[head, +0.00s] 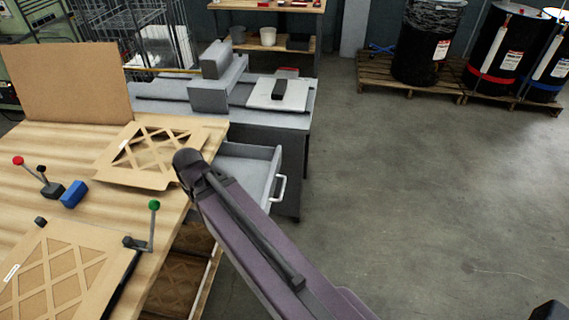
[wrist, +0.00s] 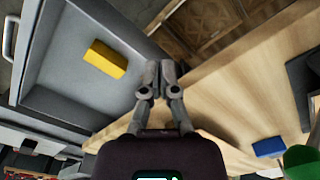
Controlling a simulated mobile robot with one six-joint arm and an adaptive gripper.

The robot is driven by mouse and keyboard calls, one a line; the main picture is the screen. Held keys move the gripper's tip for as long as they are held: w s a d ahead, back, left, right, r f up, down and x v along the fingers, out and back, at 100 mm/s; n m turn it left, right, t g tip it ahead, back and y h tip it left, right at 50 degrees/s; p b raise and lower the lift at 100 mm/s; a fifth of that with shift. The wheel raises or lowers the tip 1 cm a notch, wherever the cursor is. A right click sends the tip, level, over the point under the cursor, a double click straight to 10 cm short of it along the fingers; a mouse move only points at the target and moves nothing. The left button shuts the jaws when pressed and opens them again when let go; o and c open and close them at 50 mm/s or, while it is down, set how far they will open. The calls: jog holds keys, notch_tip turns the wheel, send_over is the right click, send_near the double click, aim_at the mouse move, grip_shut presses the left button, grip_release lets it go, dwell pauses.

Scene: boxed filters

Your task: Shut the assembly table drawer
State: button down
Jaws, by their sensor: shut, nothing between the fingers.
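The grey drawer (head: 262,153) stands pulled out at the right side of the wooden assembly table (head: 75,135). Its white handle (head: 281,188) is on its right-hand front. In the wrist view the drawer (wrist: 60,100) fills the left part, with a yellow block (wrist: 104,59) lying inside. The handle (wrist: 9,38) shows at the far left edge there. My gripper (wrist: 159,68) is shut and empty, between the drawer and the light wooden tabletop (wrist: 235,95) in that view. I cannot tell if it touches either. In the head view my arm hides part of the drawer, and the gripper does not show.
A grey bench (head: 290,120) with a machine stands behind the drawer. Filter frames (head: 150,155), a blue block (head: 74,194) and lever clamps lie on the tabletop. Boxed filters (head: 180,280) sit below it. The floor (head: 420,190) to the right is clear up to the drum pallets (head: 415,85).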

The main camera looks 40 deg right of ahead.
jog(key=w+d+f+m+y+b, duration=0.1)
jog(key=w+d+f+m+b, duration=0.1)
jog(key=d+m, duration=0.25)
jog(key=w+d+f+m+y+b, duration=0.1)
jog(key=w+d+f+m+b, duration=0.15)
jog(key=d, duration=0.25)
jog(key=m+t+y+b, duration=0.4)
jog(key=m+b, duration=0.2)
jog(key=m, duration=0.9)
send_over(276, 169)
jog(key=s+d, duration=0.2)
jog(key=s, duration=0.1)
notch_tip(276, 169, down, 3)
jog(key=s+d+m+t+b, duration=0.2)
jog(key=d+m, duration=0.3)
jog(key=d, duration=0.6)
jog(key=shift+s+d+m+t, duration=0.3)
jog(key=shift+s+t, duration=0.1)
jog(key=shift+s, duration=0.2)
jog(key=shift+f, duration=0.15)
